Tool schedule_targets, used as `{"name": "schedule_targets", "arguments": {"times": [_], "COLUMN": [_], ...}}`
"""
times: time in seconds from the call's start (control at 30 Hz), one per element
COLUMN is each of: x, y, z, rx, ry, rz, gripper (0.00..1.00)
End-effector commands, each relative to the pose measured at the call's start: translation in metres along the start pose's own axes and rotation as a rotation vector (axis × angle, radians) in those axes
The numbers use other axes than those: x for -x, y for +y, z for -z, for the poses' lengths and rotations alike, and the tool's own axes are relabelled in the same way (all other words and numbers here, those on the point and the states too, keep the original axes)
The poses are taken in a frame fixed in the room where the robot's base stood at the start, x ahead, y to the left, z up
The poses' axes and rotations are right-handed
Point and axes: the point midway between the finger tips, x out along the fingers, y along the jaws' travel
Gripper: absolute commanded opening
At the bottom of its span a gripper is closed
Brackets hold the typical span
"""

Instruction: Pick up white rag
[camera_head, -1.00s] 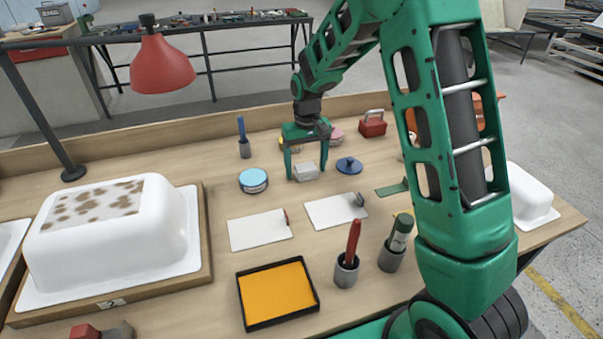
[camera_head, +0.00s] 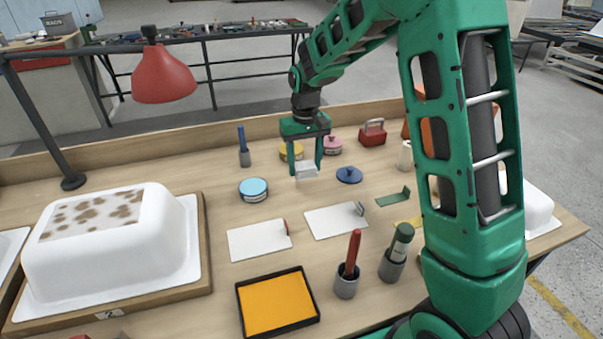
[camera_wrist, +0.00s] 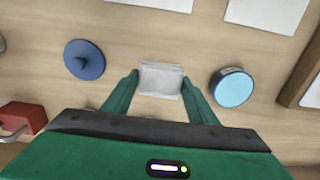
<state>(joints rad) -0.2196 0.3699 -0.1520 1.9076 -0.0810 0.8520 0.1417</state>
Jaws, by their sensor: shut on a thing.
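The white rag (camera_head: 306,170) is a small folded block. It also shows in the wrist view (camera_wrist: 161,79) between the two green fingers. My gripper (camera_head: 306,167) is shut on it, with one finger at each side. It appears to hold the rag slightly above the wooden workbench; the exact gap is hard to tell. In the wrist view my gripper (camera_wrist: 161,82) has its fingertips at the rag's edges.
A blue-topped round tin (camera_head: 254,189) and a dark blue lidded disc (camera_head: 349,175) flank the rag. Yellow (camera_head: 291,151) and pink (camera_head: 332,145) tins stand behind it. White sheets (camera_head: 259,240) and an orange tray (camera_head: 276,301) lie in front. A spotted white tub shell (camera_head: 105,250) stands left.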

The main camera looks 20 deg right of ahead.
Motion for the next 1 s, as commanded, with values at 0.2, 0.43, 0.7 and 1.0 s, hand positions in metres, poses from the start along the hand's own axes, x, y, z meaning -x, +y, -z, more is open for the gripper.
{"name": "schedule_targets", "arguments": {"times": [0.2,0.43,0.7,1.0], "x": [0.027,0.048,0.06,0.062], "y": [-0.035,-0.061,-0.077,-0.08], "z": [-0.03,-0.054,-0.069,-0.071], "rx": [0.006,0.006,0.003,0.002], "ry": [0.001,0.0,-0.001,-0.002], "rz": [0.001,0.001,0.001,0.0], "gripper": [0.3,0.3,0.3,0.3]}}
